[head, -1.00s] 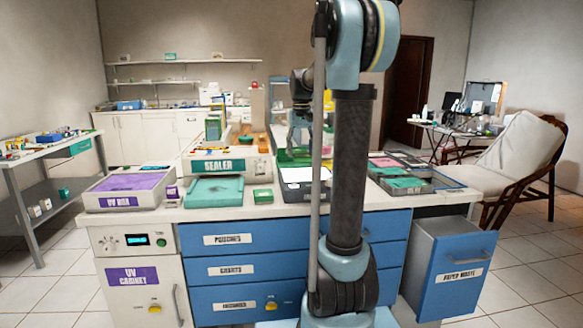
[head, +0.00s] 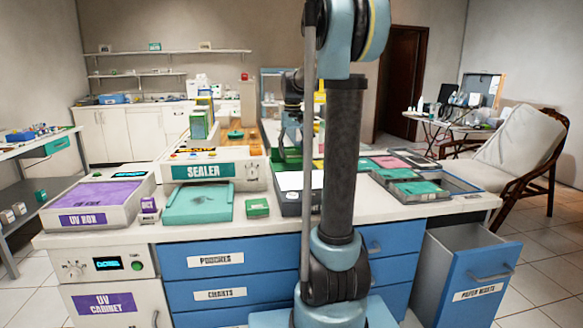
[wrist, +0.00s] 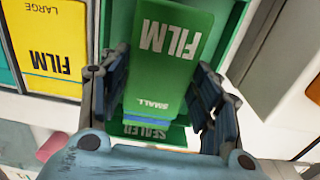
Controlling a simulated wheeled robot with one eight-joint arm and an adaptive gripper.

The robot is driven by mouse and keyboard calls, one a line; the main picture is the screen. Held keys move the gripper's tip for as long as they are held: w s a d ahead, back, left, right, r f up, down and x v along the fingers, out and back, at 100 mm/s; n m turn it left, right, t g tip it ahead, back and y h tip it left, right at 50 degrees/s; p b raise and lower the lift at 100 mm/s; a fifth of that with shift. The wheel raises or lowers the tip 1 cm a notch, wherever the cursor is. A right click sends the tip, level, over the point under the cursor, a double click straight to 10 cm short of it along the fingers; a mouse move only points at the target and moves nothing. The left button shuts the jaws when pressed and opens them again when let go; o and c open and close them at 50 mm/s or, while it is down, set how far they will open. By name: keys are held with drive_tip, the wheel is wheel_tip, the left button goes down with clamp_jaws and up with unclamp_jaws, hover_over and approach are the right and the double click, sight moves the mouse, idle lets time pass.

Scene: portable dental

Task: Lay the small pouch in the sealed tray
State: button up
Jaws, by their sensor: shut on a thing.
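In the wrist view, a green flat piece marked FILM SMALL (wrist: 165,55), which I take as the small pouch, lies between the fingers of my gripper (wrist: 163,95). The gripper is shut on it. Just beyond its lower edge is a green tray (wrist: 150,133) marked SEALED; the pouch covers part of it. I cannot tell whether the pouch touches the tray. In the head view, my gripper (head: 290,138) is small and partly hidden by my arm column, above the back of the counter. The pouch is not clear there.
A yellow card marked LARGE FILM (wrist: 50,45) lies left in the wrist view. On the counter are the UV box (head: 90,215), sealer (head: 235,180), teal tray (head: 198,205), small green box (head: 257,208) and a grey tray (head: 455,185). The paper waste drawer (head: 480,278) stands out.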

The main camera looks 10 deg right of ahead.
sight(292, 153)
drive_tip(key=shift+a+f, duration=0.15)
drive_tip(key=shift+f, duration=2.65)
drive_tip(key=o, duration=1.1)
drive_tip(key=shift+s, duration=0.1)
wheel_tip(292, 153, up, 12)
drive_tip(key=shift+r, duration=0.1)
